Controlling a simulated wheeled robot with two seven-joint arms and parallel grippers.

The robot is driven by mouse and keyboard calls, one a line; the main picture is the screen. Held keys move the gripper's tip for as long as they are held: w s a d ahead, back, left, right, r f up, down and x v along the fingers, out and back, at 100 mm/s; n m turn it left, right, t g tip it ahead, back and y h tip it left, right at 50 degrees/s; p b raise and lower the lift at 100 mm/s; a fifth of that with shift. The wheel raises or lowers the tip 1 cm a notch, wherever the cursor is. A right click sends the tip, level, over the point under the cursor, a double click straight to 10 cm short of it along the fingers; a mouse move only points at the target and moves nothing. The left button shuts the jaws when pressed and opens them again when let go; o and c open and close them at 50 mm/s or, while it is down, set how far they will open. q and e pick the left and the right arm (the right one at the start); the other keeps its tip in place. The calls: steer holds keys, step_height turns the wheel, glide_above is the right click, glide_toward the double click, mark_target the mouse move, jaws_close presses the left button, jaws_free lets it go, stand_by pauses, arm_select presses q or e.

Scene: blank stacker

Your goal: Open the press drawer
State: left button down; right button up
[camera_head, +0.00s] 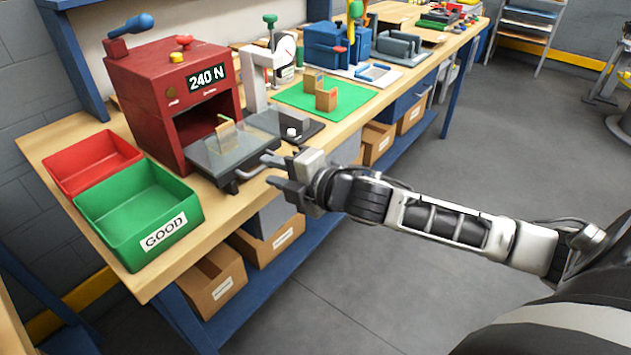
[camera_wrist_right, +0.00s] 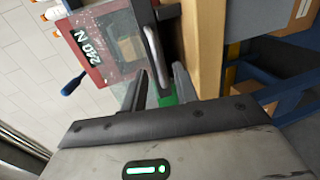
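The red press (camera_head: 150,95) stands on the bench at left, with a "240 N" display. Its drawer (camera_head: 215,163) is out in front of the dark opening, a flat tray with a small tan piece (camera_head: 226,133) on it. The drawer's handle (camera_head: 250,174) is a bar on its front edge. My right gripper (camera_head: 272,170) is at the drawer's front right, fingers spread towards the handle. Contact cannot be told. My left gripper is not in view.
A green bin (camera_head: 140,215) labelled GOOD and a red bin (camera_head: 92,160) sit left of the drawer. A dark stand (camera_head: 300,128) and a green mat (camera_head: 345,95) with tan blocks lie to the right. Cardboard boxes (camera_head: 212,280) are below. The floor in front is clear.

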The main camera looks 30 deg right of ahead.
steer(key=v, duration=1.3)
steer(key=shift+s, duration=0.3)
steer(key=shift+d+r, duration=0.1)
steer(key=shift+d, duration=0.05)
steer(key=s+f+m+g+h, duration=0.2)
steer(key=s+f+m+h, duration=0.1)
steer(key=f+m, duration=0.75)
steer(key=s+a+f+m+g, duration=0.1)
steer(key=s+a+f+m, duration=0.1)
steer(key=a+f+m, duration=0.2)
steer(key=s+a+f+m+g+y, duration=0.1)
steer(key=a+f+m, duration=0.3)
steer(key=a+f, duration=0.4)
steer(key=shift+s+a, duration=0.6)
steer(key=shift+s, duration=0.3)
